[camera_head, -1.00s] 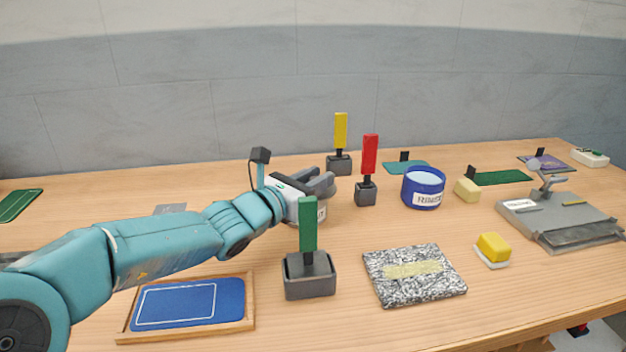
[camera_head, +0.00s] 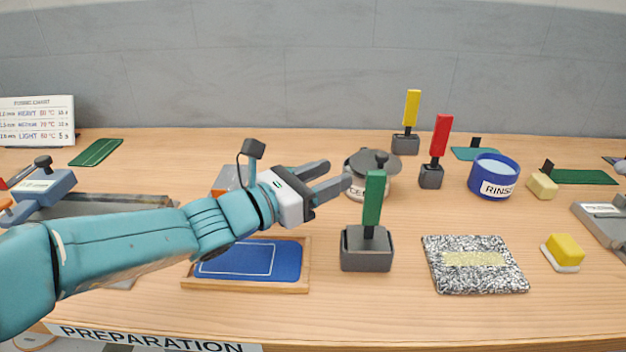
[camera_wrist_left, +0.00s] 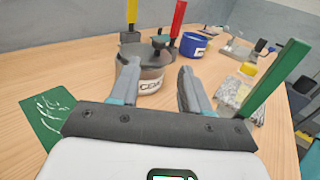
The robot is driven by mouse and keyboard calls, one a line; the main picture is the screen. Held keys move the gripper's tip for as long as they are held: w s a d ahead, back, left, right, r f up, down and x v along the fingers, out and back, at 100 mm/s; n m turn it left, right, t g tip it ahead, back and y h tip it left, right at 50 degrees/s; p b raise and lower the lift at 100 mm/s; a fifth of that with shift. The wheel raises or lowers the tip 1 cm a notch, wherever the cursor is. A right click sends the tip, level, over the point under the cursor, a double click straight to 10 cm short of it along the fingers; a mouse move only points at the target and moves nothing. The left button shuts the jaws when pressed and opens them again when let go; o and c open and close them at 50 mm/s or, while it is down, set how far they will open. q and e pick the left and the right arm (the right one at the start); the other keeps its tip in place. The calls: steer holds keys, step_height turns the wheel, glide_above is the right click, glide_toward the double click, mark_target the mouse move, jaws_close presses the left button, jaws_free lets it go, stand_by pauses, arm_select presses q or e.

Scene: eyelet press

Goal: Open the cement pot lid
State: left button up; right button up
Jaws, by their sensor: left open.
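The cement pot (camera_head: 357,191) is a grey round pot with a white label, standing behind the green-handled tool. In the left wrist view the pot (camera_wrist_left: 150,84) and lid (camera_wrist_left: 143,54) show ahead, between and beyond the open fingers (camera_wrist_left: 157,72). The green handle partly hides the pot in the head view. My right gripper is not in view.
The green-handled tool in its grey holder (camera_head: 367,256) stands close in front of the pot. Red (camera_head: 441,137) and yellow (camera_head: 411,108) handled tools stand right and behind. A blue rinse bowl (camera_head: 483,186), speckled slab (camera_head: 480,283) and blue framed board (camera_head: 284,258) are nearby.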

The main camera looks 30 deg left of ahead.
arm_select(q)
steer(key=shift+v, duration=1.45)
